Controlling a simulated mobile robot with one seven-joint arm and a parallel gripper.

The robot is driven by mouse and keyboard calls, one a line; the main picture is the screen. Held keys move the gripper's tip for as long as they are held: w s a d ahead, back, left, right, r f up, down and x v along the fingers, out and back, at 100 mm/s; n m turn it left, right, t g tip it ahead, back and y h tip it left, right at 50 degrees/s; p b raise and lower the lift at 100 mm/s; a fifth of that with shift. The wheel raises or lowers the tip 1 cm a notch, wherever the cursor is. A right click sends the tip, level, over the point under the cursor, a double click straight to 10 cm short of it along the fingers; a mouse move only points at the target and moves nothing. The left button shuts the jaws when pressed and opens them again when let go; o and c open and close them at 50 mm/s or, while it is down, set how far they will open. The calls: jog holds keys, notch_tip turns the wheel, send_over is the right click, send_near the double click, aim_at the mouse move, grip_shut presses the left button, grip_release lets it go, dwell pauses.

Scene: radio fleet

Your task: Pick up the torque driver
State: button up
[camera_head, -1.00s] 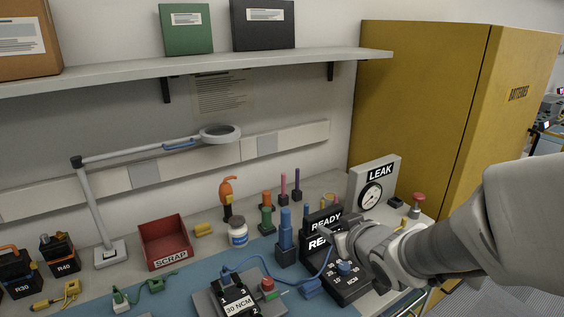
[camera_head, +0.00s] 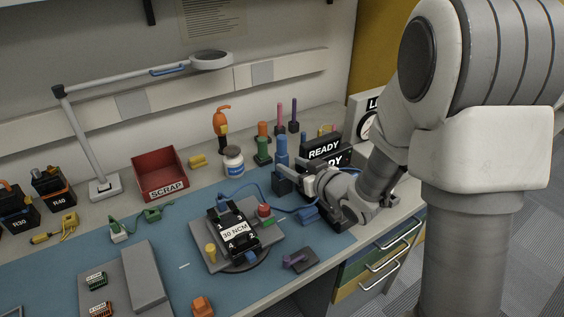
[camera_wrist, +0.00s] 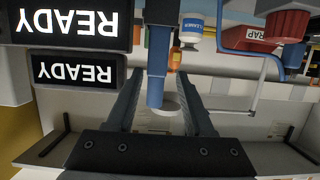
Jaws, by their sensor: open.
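In the wrist view, the blue shaft (camera_wrist: 159,55) shows between the two dark fingers of my gripper (camera_wrist: 160,85). The fingers are apart, with visible gaps beside the shaft. I cannot tell whether either finger touches it. My wrist hides part of the controller box.
Two black READY signs (camera_head: 324,147) stand close behind my gripper. A white bottle (camera_head: 233,161) and red SCRAP bin (camera_head: 160,172) are left. The 30 NCM fixture (camera_head: 236,235) sits in front, with a blue cable behind it.

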aim_at(276, 156)
jog(key=x, duration=0.9)
jog(key=shift+w+f+b, duration=0.2)
jog(key=shift+b, duration=0.2)
jog(key=shift+d, duration=0.1)
grip_shut()
dwell(0.9)
